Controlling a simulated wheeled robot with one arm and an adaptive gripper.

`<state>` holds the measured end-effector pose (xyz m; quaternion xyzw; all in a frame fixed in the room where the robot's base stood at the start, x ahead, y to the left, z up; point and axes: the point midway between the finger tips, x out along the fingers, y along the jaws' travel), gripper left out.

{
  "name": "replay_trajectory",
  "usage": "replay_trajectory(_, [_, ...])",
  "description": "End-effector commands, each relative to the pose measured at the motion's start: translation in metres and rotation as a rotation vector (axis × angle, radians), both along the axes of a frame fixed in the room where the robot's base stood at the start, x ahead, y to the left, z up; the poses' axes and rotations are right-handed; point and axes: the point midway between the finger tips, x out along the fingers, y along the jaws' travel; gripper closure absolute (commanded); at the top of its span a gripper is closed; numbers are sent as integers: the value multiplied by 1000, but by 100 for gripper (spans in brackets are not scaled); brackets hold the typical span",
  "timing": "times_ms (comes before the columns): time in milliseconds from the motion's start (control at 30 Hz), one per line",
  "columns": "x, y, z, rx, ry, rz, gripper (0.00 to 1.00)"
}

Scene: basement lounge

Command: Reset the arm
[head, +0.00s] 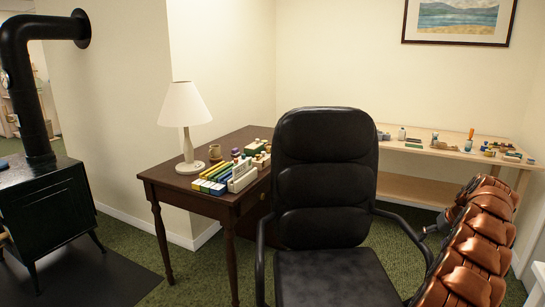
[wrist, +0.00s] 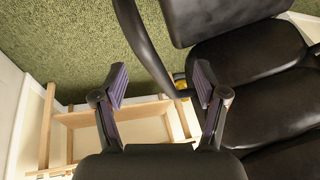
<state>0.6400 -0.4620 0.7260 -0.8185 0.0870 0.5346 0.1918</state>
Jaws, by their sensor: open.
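My gripper (wrist: 160,82) shows in the wrist view with its two dark fingers spread wide apart and nothing between them. It is open and empty. Green carpet and the black armrest of the office chair show beyond and between the fingers. In the head view, my copper-coloured arm is folded at the lower right, beside the chair; the gripper's fingers are not clear there.
The black office chair (head: 325,187) stands close in the middle, its armrest near my arm. A dark desk (head: 242,199) holds a lamp (head: 186,122) and small items. A wooden bench (head: 420,146) lines the back wall. A black stove (head: 47,212) stands left.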

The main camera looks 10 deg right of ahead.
Motion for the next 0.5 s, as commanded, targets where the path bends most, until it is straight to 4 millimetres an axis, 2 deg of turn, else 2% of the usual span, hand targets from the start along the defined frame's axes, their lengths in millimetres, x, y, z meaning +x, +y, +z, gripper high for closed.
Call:
replay_trajectory(267, [15,61,19,56,5,65,28])
replay_trajectory(367, [19,97,30,80,12,105,28])
replay_trajectory(500, [17,155,46,120,36,166,28])
